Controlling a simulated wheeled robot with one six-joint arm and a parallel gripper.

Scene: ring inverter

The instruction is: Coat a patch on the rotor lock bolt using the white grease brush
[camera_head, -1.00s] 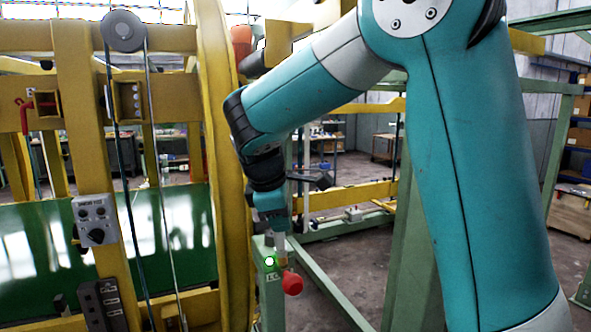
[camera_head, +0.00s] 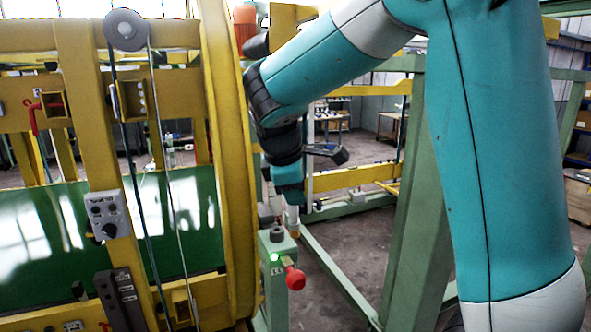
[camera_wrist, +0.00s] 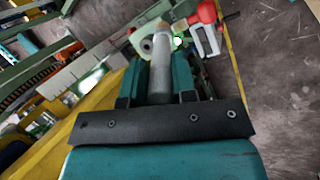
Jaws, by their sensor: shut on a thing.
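My gripper (camera_head: 291,203) points down beside the yellow ring frame, above the top of a green post (camera_head: 278,246). In the wrist view my gripper (camera_wrist: 158,85) is shut on a pale grey-white cylindrical handle, which I take as the white grease brush (camera_wrist: 160,72). Only a short light piece of the brush (camera_head: 293,218) shows below my gripper in the head view. A grey round stub, likely the rotor lock bolt (camera_head: 278,234), stands on the post top; a grey ring-ended part (camera_wrist: 147,46) beside the brush tip may be it. I cannot tell whether they touch.
The post carries a lit green lamp (camera_head: 275,257) and a red knob (camera_head: 294,278). The large yellow ring (camera_head: 235,150) stands close on the left. A control box (camera_head: 106,213) is mounted on the yellow frame. Green beams (camera_head: 405,220) stand at right; open floor lies between.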

